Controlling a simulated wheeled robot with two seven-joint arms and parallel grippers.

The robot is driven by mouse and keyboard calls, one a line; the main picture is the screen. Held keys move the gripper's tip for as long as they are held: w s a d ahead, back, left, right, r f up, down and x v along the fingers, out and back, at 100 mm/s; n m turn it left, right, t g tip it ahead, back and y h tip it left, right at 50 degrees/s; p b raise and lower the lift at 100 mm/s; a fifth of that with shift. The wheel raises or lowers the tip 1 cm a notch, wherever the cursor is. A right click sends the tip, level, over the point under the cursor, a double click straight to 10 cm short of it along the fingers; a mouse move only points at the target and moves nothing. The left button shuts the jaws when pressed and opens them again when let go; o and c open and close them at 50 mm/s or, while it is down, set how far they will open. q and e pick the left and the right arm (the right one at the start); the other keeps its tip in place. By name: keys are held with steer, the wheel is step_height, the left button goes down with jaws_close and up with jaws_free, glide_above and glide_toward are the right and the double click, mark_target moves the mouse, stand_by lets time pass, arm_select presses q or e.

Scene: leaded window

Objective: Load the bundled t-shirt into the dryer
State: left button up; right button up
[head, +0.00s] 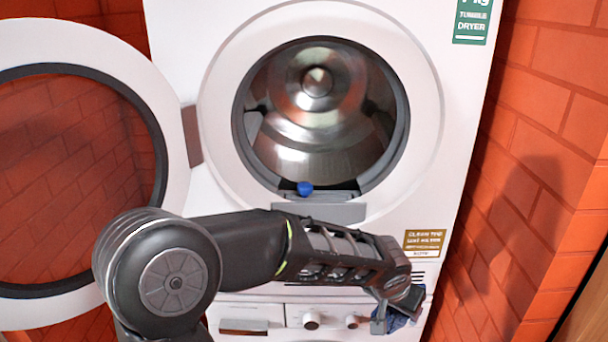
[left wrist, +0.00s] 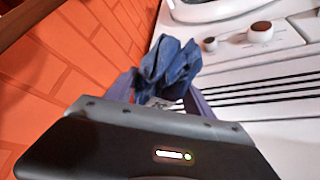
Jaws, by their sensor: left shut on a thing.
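The white dryer (head: 426,183) stands ahead with its round door (head: 176,90) swung open to the left. Its metal drum (head: 318,140) is open to view, and a small blue ball (head: 304,188) lies at the drum's lower lip. My left gripper (head: 392,318) is below and right of the drum opening, in front of the machine's lower part. It is shut on the dark blue bundled t-shirt (left wrist: 170,68), which sticks out beyond the fingers in the left wrist view. In the head view the t-shirt (head: 400,321) is mostly hidden by the gripper. My right gripper is not in view.
A lower panel with knobs (head: 312,320) and a drawer sits beneath the dryer; the knobs also show in the left wrist view (left wrist: 261,31). An orange brick wall (head: 545,120) stands close on the right. The drum opening is unobstructed.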

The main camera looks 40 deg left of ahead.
arm_select(q)
steer(key=shift+s+a+r, duration=0.1)
steer(key=shift+a+r, duration=0.05)
steer(key=shift+m+t+y, duration=0.8)
steer(key=shift+t, duration=0.1)
steer(key=r+b, duration=0.1)
steer(key=r, duration=0.2)
steer(key=a+r+b, duration=0.1)
steer(key=r, duration=0.1)
steer(key=a+r+b, duration=0.1)
steer(key=r, duration=0.2)
steer(key=shift+s+a+r, duration=0.15)
steer(key=shift+s+r, duration=0.1)
steer(key=shift+r, duration=0.1)
steer(key=s+a+r+t+y+b, duration=0.1)
steer(key=s+a+r+y+b, duration=0.1)
steer(key=s+r, duration=0.5)
steer(key=s+a+r+t+y+b, duration=0.2)
steer(key=s+a+r+y, duration=0.3)
steer(key=r, duration=1)
steer(key=shift+s+r+b, duration=0.3)
steer(key=shift+s+b, duration=0.2)
steer(key=shift+s, duration=0.7)
